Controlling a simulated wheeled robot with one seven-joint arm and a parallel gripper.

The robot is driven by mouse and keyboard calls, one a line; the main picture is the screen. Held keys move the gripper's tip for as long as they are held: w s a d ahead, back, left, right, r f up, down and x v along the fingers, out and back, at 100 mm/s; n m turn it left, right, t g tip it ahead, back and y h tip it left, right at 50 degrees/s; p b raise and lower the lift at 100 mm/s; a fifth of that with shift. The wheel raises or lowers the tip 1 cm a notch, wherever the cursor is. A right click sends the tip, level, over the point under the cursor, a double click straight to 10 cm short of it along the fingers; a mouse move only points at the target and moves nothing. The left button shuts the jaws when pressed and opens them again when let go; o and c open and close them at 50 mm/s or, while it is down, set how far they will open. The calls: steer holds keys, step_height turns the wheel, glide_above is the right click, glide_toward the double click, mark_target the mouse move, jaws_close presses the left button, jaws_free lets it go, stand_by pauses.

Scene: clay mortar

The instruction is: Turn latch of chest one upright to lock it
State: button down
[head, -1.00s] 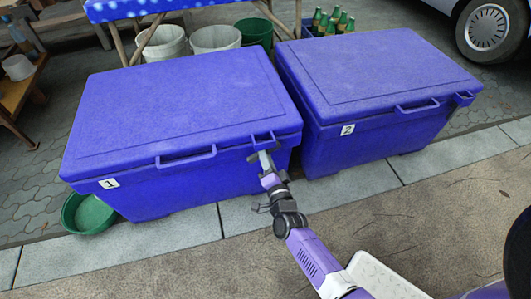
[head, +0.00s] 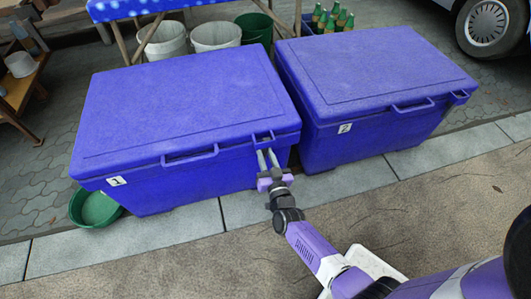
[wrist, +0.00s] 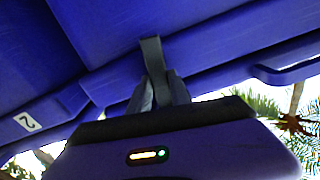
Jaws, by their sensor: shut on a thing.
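Chest one (head: 150,190) is a blue lidded box with a white "1" label, on the left in the head view. Its lid is down. My gripper (head: 267,154) is at the right end of its front, just under the lid rim. In the wrist view the gripper fingers (wrist: 161,92) are closed around a dark grey strip, the latch (wrist: 151,52), which runs up against the blue chest. In the head view the fingers largely hide the latch, so its exact angle is hard to tell.
Chest two (head: 385,130) stands close on the right, with its label also in the wrist view (wrist: 27,122). The handle (head: 190,156) of chest one is left of my gripper. A green basin (head: 95,208) lies by the left corner. Pavement in front is clear.

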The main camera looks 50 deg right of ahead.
steer(key=shift+n, duration=0.9)
steer(key=shift+f, duration=0.1)
steer(key=c, duration=1.2)
jaws_free()
steer(key=p+v, duration=0.2)
steer(key=v, duration=0.6)
steer(key=shift+w, duration=0.1)
